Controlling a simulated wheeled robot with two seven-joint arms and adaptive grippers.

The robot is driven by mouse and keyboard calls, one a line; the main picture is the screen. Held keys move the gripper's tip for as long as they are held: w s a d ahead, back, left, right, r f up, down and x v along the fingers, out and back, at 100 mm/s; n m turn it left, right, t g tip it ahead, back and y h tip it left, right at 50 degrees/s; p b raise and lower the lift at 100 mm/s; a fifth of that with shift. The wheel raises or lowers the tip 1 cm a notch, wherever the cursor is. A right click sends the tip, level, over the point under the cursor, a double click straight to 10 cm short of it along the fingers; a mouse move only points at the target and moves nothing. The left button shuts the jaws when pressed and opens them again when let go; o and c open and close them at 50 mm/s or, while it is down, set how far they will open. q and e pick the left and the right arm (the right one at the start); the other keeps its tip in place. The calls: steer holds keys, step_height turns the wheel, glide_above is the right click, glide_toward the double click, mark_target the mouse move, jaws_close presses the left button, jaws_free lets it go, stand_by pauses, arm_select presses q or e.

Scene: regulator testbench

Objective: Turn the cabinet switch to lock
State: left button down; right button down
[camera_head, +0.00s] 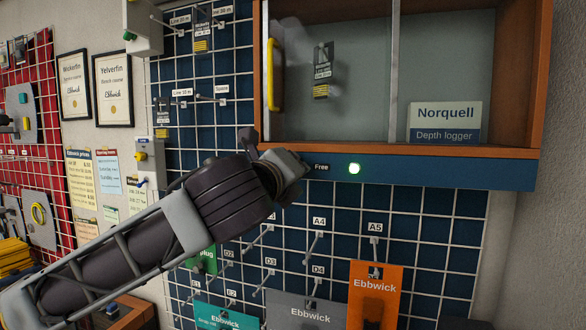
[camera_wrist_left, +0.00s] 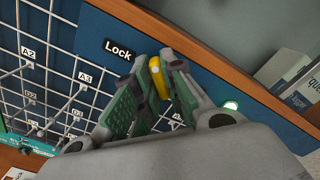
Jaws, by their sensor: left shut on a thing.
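My left gripper (camera_head: 290,172) is against this panel, left of the "Free" label, and hides the switch in the head view. In the left wrist view the yellow switch handle (camera_wrist_left: 158,78) sits between the two fingers of the left gripper (camera_wrist_left: 163,66), which are shut on it. A "Lock" label (camera_wrist_left: 118,49) is left of the handle and the green lamp (camera_wrist_left: 231,105) is to the right. I cannot tell which label the handle points at. My right gripper is not in view.
Above the panel is the cabinet's glass front with a yellow door handle (camera_head: 273,75). A "Norquell Depth logger" box (camera_head: 444,122) stands inside. Below, a blue grid board carries hooks and an orange Ebbwick card (camera_head: 376,290).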

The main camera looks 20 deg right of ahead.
arm_select(q)
steer(key=c, duration=1.5)
jaws_free()
steer(key=v, duration=1.2)
steer(key=shift+w+f, duration=0.1)
steer(key=shift+f, duration=0.05)
